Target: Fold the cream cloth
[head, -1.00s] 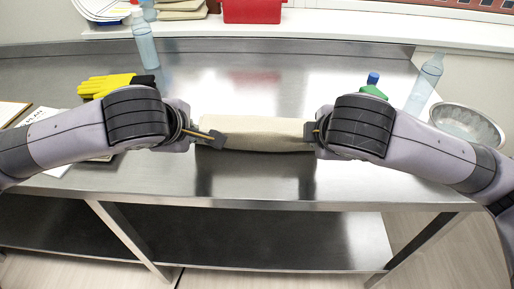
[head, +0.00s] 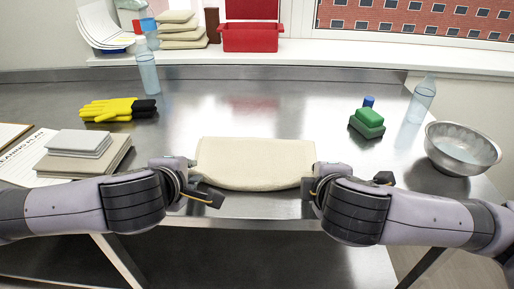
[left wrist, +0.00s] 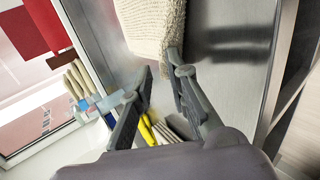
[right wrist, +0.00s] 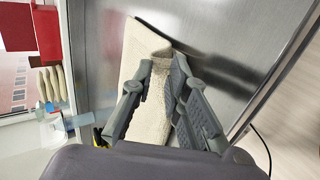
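The cream cloth (head: 255,165) lies folded into a wide, flat shape on the steel table, its near edge rounded. It also shows in the left wrist view (left wrist: 152,25) and the right wrist view (right wrist: 140,55). My left gripper (head: 205,182) is at the cloth's left side with its fingers apart; in the left wrist view the fingertips (left wrist: 161,72) are beside the cloth's edge. My right gripper (head: 312,185) is at the cloth's near right corner; in the right wrist view its fingers (right wrist: 164,62) are apart with cloth between them. The cloth's right corner is partly hidden.
A clear bottle (head: 147,70) stands behind. The table behind the cloth is clear.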

